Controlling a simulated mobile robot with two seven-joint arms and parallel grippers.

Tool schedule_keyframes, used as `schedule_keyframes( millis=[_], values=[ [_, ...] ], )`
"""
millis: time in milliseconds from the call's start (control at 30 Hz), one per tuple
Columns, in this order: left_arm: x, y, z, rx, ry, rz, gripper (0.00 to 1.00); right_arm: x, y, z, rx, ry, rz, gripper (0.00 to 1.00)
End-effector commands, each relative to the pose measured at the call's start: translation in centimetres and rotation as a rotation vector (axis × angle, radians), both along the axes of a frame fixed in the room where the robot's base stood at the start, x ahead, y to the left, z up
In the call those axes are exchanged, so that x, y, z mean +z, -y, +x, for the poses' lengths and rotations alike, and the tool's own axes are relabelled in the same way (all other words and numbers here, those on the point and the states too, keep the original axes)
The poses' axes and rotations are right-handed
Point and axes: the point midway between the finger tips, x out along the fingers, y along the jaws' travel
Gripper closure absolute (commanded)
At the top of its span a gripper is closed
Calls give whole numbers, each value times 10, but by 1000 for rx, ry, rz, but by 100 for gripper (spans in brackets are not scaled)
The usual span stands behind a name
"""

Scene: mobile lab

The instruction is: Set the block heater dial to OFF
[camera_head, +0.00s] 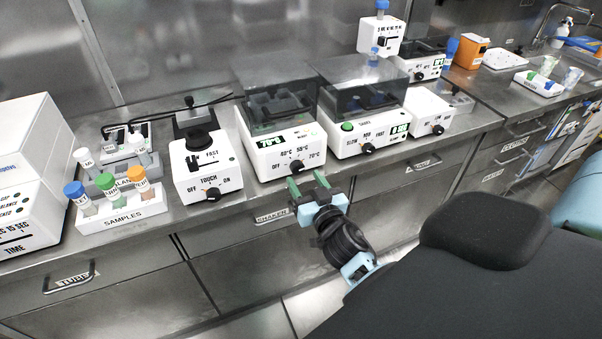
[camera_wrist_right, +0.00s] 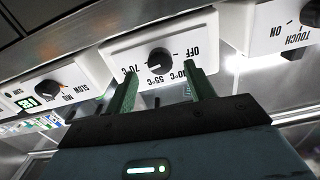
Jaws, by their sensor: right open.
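The block heater (camera_head: 281,144) is a white box with a dark clear lid and a green display that appears to read 70 °C. Its black dial (camera_head: 296,166) is on the front panel, among the marks OFF, 40, 55 and 70 °C. In the right wrist view the panel is upside down, with the dial (camera_wrist_right: 160,60) beyond the fingertips. The dial's exact setting is hard to read. My right gripper (camera_head: 307,182) is open, with green fingers (camera_wrist_right: 163,74), just in front of and below the dial, apparently not touching it. My left gripper is out of view.
A touch mixer (camera_head: 205,168) stands left of the heater and a shaker (camera_head: 362,128) right of it, both with front dials. A samples rack (camera_head: 120,205) with capped tubes is further left. Drawers with handles (camera_head: 275,216) lie below the steel counter.

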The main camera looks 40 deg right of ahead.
Motion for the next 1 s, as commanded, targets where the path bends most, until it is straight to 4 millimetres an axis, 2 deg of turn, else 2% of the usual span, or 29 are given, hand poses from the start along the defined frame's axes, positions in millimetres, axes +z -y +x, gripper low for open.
schedule_keyframes(
  millis=[100,233,600,933,1000],
  values=[
    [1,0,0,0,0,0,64,1,4,17,0,1,-1,46],
    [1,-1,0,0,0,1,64,0,7,27,0,0,0,46],
    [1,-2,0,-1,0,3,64,0,8,32,0,-1,0,46],
    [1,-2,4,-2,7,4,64,0,8,32,0,-1,0,89],
    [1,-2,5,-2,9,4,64,0,8,32,0,-1,-1,91]
  ],
)
